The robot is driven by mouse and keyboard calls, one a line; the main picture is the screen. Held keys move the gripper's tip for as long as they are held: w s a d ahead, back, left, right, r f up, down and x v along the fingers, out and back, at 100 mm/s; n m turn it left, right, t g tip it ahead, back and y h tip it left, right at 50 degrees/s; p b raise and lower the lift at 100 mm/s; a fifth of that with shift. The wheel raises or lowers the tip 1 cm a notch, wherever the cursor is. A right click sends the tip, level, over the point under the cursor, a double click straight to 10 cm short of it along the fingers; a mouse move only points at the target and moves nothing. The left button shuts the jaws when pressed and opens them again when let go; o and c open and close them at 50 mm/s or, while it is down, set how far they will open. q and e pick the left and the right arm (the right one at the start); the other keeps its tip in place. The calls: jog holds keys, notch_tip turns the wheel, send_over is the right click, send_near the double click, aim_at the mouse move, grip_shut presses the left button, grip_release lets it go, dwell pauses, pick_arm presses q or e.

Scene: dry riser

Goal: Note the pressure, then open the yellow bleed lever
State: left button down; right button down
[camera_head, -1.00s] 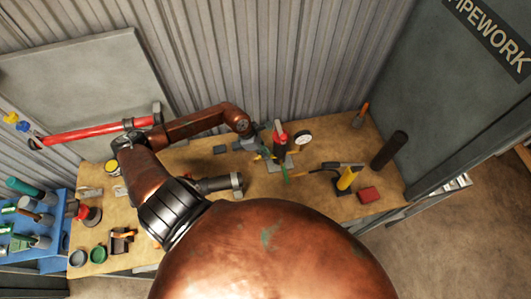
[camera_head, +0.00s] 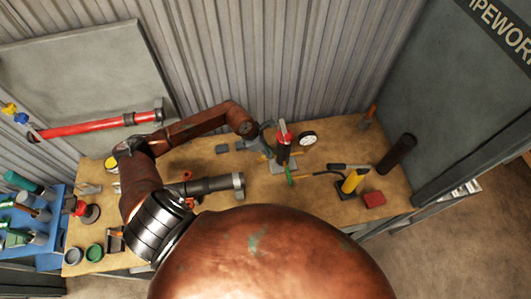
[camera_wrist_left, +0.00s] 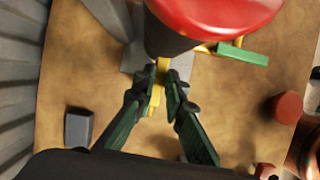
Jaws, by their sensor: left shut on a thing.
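The riser (camera_head: 284,152), a dark post with a red top, stands on the bench near the corrugated wall. Its red cap (camera_wrist_left: 215,12) fills the top of the left wrist view. The round white pressure gauge (camera_head: 307,139) is just right of it; its reading is too small to make out. My left gripper (camera_head: 268,147) is at the riser's left side. In the left wrist view its green-padded fingers (camera_wrist_left: 160,88) are shut on the yellow bleed lever (camera_wrist_left: 154,99), below the cap. A green lever (camera_wrist_left: 243,53) sticks out beside the riser. My right gripper is not in view.
A yellow cylinder (camera_head: 353,182) with a black handle, a red block (camera_head: 373,199) and a dark upright tube (camera_head: 396,153) stand to the right. A grey block (camera_head: 222,148) lies left of the riser. A blue tray (camera_head: 48,262) of tools is at far left.

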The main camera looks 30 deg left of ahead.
pick_arm(q)
jog(key=c, duration=2.2)
grip_release()
jog(key=shift+c, duration=0.2)
jog(key=shift+o, duration=1.4)
jog(key=v, duration=1.2)
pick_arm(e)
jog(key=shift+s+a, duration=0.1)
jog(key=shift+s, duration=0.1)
pick_arm(q)
jog(key=shift+w, duration=0.1)
